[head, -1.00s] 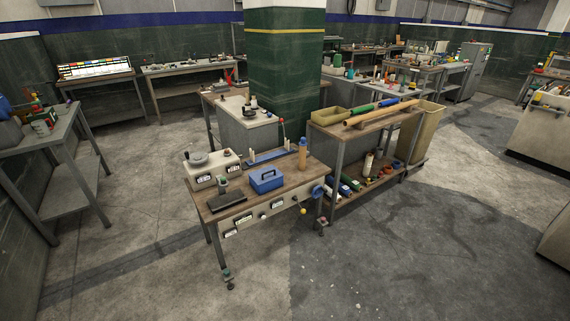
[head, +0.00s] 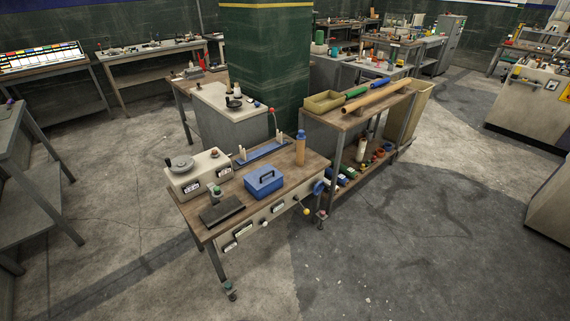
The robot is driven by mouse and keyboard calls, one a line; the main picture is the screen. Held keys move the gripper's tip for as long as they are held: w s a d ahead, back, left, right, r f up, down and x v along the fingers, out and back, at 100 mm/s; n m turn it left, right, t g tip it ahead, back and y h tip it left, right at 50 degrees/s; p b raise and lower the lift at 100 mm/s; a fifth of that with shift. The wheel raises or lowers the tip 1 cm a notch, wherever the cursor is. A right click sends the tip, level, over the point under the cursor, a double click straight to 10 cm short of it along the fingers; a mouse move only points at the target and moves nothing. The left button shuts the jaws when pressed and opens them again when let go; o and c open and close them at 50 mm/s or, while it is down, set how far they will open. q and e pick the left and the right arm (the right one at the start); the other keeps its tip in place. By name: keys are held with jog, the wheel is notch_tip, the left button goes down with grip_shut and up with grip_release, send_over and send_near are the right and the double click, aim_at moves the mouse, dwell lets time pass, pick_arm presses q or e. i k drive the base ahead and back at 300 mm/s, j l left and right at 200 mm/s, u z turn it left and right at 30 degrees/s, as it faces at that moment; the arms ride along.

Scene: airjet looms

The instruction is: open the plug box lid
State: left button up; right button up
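The blue box with a dark handle on its lid, which I take for the plug box (head: 264,183), sits on the wooden-topped workbench (head: 237,203) near the middle of the head view. Its lid looks shut. Neither of my grippers shows in the head view.
On the same bench are a beige device (head: 196,174), a dark flat plate (head: 221,211), a blue tray (head: 262,151) and a tan bottle (head: 300,148). A shelf rack (head: 345,118) with tubes stands to the right. A green pillar (head: 266,60) rises behind. The floor in front is clear.

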aim_at(263, 173)
jog(key=i+j+z, duration=0.4)
jog(key=j, duration=0.2)
jog(key=j+z, duration=0.2)
jog(key=i+j+z, duration=0.1)
jog(key=j+z, duration=0.15)
jog(key=j, duration=0.2)
